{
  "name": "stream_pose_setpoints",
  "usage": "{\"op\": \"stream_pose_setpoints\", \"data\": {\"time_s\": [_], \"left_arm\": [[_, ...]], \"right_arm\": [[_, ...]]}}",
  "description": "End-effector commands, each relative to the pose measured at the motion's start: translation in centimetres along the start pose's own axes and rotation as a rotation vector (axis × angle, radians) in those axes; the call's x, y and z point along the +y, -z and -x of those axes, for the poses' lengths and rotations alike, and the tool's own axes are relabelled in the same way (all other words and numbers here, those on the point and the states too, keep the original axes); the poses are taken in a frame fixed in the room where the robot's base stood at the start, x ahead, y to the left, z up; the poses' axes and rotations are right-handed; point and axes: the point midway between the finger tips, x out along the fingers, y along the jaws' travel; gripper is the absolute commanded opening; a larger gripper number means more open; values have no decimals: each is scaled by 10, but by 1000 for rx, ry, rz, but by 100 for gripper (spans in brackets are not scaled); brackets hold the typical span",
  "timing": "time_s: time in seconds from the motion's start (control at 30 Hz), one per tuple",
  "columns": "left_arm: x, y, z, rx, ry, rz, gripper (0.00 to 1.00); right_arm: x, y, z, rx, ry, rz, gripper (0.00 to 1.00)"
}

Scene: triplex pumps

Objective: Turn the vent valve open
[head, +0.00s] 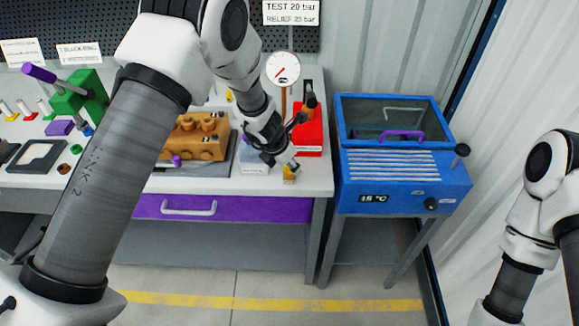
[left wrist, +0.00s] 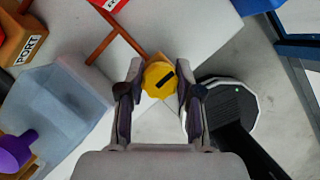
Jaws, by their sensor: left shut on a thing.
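The vent valve appears as a yellow round knob with a black bar mark (left wrist: 158,79) in the left wrist view. My left gripper (left wrist: 157,88) is shut on it, with one dark finger on each side. The black bar runs slantwise across the knob's face. In the head view my left gripper (head: 287,165) points down at the front right edge of the bench, and a yellow-brown piece (head: 290,178) shows just below its tips. A copper-coloured pipe (left wrist: 101,44) runs near the knob.
An orange pump block (head: 190,138) stands left of my left gripper. A clear bin (left wrist: 58,98) and a dark round disc (left wrist: 226,107) flank it in the left wrist view. A pressure gauge (head: 283,68) stands behind. A blue bath (head: 400,180) stands right of the bench.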

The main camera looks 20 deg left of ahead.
Motion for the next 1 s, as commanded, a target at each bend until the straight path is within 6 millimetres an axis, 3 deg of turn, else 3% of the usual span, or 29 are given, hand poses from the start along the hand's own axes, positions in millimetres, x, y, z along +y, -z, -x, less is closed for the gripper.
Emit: {"op": "stream_pose_setpoints", "data": {"time_s": [0.47, 0.5, 0.53, 0.57, 0.87, 1.0], "left_arm": [[-2, 4, -2, 8, -1, 14, 0], [-2, 4, -2, 8, -1, 14, 45], [-2, 4, -2, 8, -1, 14, 55], [-2, 4, -2, 7, -2, 13, 59], [-1, 1, 1, 2, -4, 12, 59], [0, 0, 17, 0, -5, 12, 59]], "right_arm": [[0, 0, -2, 0, 0, 0, 40], [0, 0, -2, 0, 0, 0, 40], [0, 0, -2, 0, 0, 0, 40], [0, 0, -2, 0, 0, 0, 40], [0, 0, -1, 0, 0, 0, 40], [0, 0, -1, 0, 0, 0, 40]]}}
